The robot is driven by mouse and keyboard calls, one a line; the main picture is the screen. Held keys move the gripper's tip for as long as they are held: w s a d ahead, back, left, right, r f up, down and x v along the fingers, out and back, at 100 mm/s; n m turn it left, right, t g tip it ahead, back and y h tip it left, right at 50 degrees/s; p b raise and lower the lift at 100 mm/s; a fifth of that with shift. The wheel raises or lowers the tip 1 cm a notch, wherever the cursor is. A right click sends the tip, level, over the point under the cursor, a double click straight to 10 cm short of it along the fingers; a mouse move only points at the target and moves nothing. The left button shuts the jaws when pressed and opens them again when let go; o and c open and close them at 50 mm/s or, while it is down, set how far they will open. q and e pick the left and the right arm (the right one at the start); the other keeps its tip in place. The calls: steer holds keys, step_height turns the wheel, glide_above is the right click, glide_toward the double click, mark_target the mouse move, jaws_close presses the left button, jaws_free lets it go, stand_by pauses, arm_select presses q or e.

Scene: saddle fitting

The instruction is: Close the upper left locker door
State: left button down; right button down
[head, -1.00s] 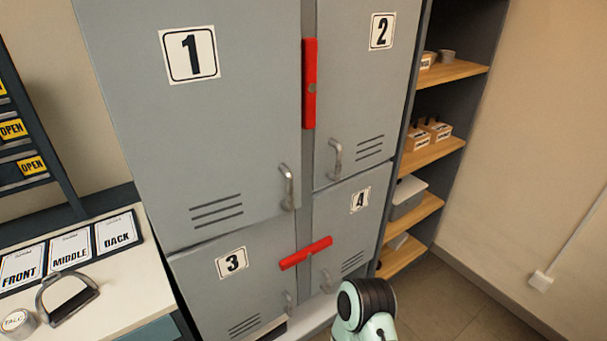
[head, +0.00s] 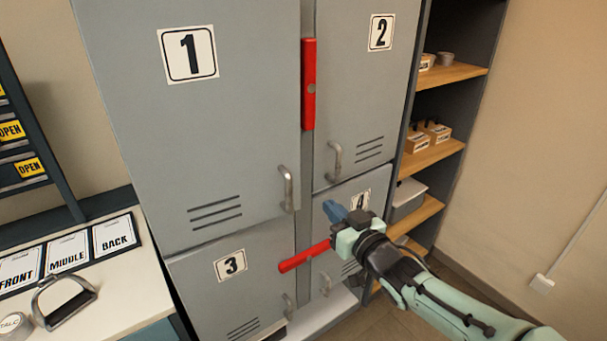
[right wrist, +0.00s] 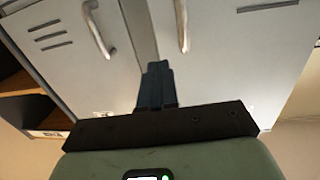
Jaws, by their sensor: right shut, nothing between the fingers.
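The upper left locker door (head: 245,120), marked 1, is grey with a metal handle (head: 287,188) near its lower right corner. It lies nearly in line with the locker front; I cannot tell whether a small gap is left at its right edge. A red bar (head: 309,85) stands upright on the post between doors 1 and 2. My right gripper (head: 328,209) is shut and empty, in front of door 4, right of and a little below door 1's handle. In the right wrist view its closed fingers (right wrist: 157,75) point toward the locker front. My left gripper is out of view.
A second red bar (head: 302,257) lies slantwise across doors 3 (head: 215,290) and 4. At the left stands a bench (head: 118,283) with labelled cards and a stirrup (head: 62,300). Open wooden shelves (head: 432,154) stand at the right. Floor shows at lower right.

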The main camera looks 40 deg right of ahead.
steer(key=r, duration=0.2)
arm_select(q)
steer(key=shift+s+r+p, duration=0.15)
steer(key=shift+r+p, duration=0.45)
steer(key=shift+p, duration=0.15)
arm_select(e)
glide_toward(297, 167)
steer(key=w, duration=0.4)
steer(key=w+d, duration=0.1)
steer(key=w, duration=0.1)
steer(key=shift+w+f, duration=0.2)
steer(key=shift+w, duration=0.2)
